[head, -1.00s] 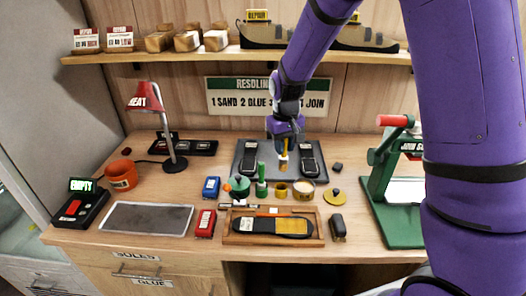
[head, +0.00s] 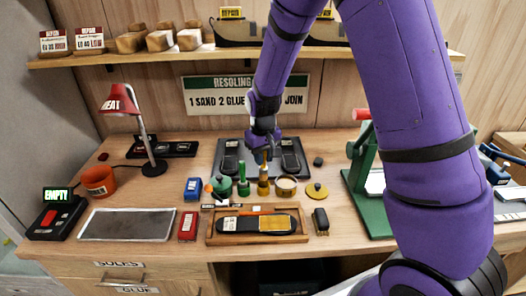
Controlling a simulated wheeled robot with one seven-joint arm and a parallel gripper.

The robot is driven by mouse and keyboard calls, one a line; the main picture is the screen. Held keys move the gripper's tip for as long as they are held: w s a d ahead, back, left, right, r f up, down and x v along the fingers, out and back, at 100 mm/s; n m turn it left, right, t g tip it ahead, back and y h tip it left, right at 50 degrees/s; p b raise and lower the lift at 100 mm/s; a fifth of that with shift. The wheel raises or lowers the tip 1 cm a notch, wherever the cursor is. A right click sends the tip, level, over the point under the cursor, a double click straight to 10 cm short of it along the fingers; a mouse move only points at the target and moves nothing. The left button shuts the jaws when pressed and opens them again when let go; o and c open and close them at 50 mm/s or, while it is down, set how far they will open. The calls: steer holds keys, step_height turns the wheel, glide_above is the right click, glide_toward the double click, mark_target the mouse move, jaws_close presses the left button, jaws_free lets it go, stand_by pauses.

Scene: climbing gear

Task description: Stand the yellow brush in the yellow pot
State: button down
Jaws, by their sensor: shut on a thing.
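The yellow brush (head: 264,168) hangs upright from my gripper (head: 264,151), which is shut on its upper end. The brush is in line with the yellow pot (head: 263,188), which stands on the bench. Its lower end is at the pot's mouth. I cannot tell whether it touches the bottom of the pot. The gripper's fingers are small and partly hidden behind the wrist.
An open tin (head: 286,186) is close right, with a yellow lid (head: 317,191) beyond. A wooden tray (head: 215,239) with a shoe sole lies in front, and a dark mat (head: 228,150) with soles behind.

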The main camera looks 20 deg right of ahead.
steer(key=shift+f, duration=2.2)
steer(key=c, duration=0.9)
jaws_free()
step_height(320, 180, up, 11)
steer(key=shift+f, duration=0.1)
